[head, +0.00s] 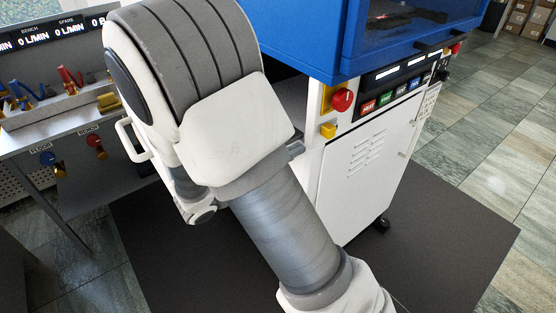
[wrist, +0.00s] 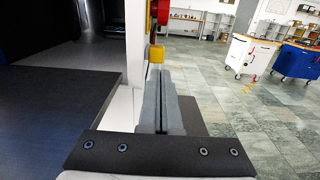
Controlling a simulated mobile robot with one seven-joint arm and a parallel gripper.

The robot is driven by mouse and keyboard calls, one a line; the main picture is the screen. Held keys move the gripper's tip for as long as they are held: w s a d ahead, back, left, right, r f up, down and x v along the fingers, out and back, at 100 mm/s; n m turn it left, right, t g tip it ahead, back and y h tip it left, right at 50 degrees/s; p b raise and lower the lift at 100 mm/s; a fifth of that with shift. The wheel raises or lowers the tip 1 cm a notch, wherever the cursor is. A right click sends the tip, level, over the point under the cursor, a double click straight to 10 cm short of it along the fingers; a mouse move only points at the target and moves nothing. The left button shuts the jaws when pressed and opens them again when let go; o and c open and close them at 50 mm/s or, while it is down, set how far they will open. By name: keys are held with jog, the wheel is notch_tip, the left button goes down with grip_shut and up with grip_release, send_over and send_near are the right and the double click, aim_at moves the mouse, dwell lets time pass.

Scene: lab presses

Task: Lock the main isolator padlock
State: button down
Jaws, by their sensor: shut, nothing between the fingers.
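The main isolator is a red round knob (head: 342,100) on a yellow plate at the white machine's front corner. It also shows in the wrist view at the top (wrist: 162,10). The yellow padlock (head: 327,131) hangs just below the knob; the wrist view shows its body (wrist: 156,54), with the shackle partly visible above. I cannot tell whether the shackle is closed. My gripper (wrist: 160,72) is shut and empty, its fingertips directly below the padlock in the picture, touching or nearly touching it. In the head view my arm hides most of the gripper; a grey tip (head: 297,149) shows left of the padlock.
The white cabinet (head: 365,165) with a blue enclosure (head: 320,40) stands on a dark mat. Coloured buttons (head: 390,97) line its panel right of the knob. A bench (head: 60,120) with valves stands left. Tiled floor at right is open.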

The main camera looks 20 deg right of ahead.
aim_at(326, 133)
jog(key=b+x, duration=0.1)
jog(key=x, duration=0.6)
jog(key=shift+d, duration=0.1)
jog(key=shift+x, duration=2.25)
jog(key=shift+p, duration=0.3)
jog(key=shift+s+a, duration=0.1)
jog(key=shift+a, duration=0.35)
jog(key=p+v, duration=0.2)
jog(key=v, duration=1.1)
jog(key=shift+a, duration=0.2)
jog(key=shift+s, duration=0.1)
